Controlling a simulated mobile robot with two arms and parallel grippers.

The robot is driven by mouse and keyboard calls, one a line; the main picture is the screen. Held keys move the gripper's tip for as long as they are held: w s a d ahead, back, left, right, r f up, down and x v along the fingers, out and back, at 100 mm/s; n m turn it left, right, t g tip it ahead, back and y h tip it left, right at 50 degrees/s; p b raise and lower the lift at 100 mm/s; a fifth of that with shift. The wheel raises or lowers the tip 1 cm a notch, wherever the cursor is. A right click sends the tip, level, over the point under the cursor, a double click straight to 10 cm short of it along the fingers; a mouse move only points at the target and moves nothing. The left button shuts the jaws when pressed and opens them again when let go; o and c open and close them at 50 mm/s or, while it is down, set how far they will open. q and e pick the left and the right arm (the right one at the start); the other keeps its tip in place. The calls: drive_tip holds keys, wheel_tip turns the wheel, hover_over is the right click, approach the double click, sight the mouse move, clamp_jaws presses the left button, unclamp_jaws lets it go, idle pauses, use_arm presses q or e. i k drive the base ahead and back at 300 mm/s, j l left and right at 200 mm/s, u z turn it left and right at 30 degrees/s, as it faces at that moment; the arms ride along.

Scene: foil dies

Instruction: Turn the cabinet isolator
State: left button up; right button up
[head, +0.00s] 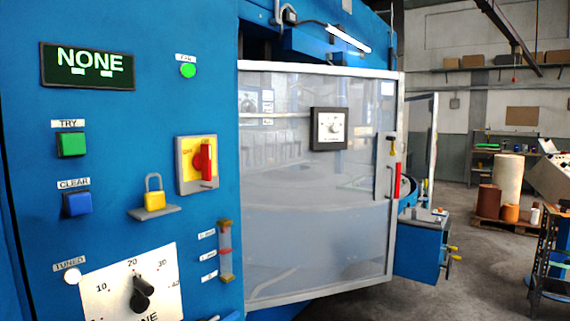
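The cabinet isolator (196,165) is a yellow plate in a grey frame on the blue cabinet front. Its red handle (204,162) stands upright. Lettering on the plate is too small to read surely. A yellow padlock (154,200) with a closed-looking grey shackle stands on a small grey shelf (153,213) to the lower left of the isolator, apart from it. Neither of my grippers shows in the head view.
The cabinet (120,110) carries a NONE display (87,67), a green TRY button (71,144), a blue CLEAR button (77,204) and a black dial knob (141,294). A clear framed door (310,220) is to the right. Open floor lies beyond, before a pallet (500,222) with rolls.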

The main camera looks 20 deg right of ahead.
sight(202, 162)
drive_tip(key=z, duration=0.15)
drive_tip(key=i+l+u, duration=0.2)
drive_tip(key=u, duration=0.3)
drive_tip(key=i+l+u, duration=0.15)
drive_tip(key=l+u, duration=0.15)
drive_tip(key=u, duration=0.2)
